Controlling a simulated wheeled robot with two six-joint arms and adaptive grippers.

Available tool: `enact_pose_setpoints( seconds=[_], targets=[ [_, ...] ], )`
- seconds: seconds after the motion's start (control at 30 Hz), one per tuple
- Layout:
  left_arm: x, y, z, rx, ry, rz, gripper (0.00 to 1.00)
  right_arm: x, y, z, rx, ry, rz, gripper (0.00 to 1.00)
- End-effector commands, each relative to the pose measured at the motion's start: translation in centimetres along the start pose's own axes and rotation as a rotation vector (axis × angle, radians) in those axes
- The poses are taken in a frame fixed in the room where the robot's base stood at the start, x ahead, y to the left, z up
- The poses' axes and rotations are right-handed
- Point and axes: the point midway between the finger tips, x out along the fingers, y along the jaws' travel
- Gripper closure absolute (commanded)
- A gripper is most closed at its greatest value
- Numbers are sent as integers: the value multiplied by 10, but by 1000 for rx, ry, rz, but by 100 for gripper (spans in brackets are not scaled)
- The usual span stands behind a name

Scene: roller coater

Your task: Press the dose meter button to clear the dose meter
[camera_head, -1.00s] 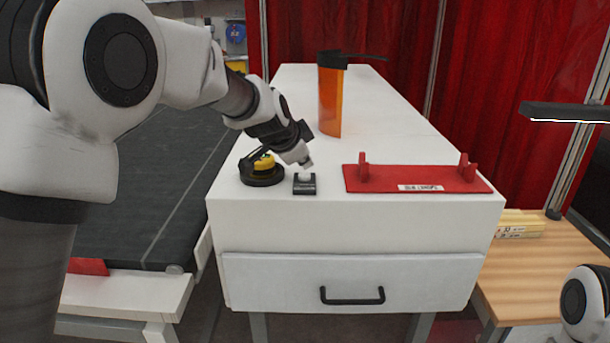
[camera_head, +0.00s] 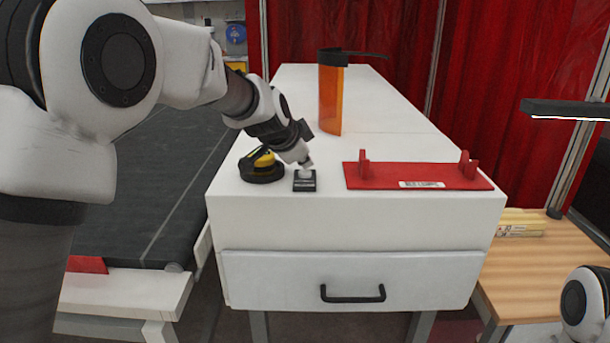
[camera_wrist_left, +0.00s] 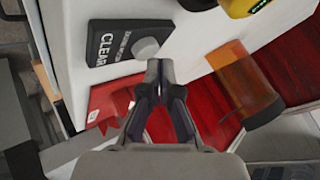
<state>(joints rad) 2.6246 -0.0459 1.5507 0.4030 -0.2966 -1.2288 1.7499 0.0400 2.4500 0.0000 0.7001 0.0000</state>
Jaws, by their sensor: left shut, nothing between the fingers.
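The black dose meter block (camera_head: 304,184) lies on the white cabinet top near its front edge. In the left wrist view the block (camera_wrist_left: 113,48) reads "CLEAR" and carries a round grey button (camera_wrist_left: 145,48). My left gripper (camera_head: 306,169) is shut and empty, pointing down at the block. In the left wrist view its fingertips (camera_wrist_left: 160,70) are right beside the button; I cannot tell whether they touch it. My right gripper is not in view.
A yellow and black device (camera_head: 262,166) stands just left of the block. A red holder (camera_head: 420,177) lies to the right. An orange cup-like shield (camera_head: 330,100) stands further back. The cabinet top between them is clear. A wooden table (camera_head: 535,270) stands at the right.

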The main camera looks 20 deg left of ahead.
Motion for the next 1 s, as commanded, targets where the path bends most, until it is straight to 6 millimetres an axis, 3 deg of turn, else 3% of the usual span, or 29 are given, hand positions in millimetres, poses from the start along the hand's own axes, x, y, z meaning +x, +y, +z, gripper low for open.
enact_pose_setpoints(
  seconds=[1.0],
  targets=[
    [5, 4, 4, 0, 0, 0, 100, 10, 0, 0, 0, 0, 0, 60]
  ],
)
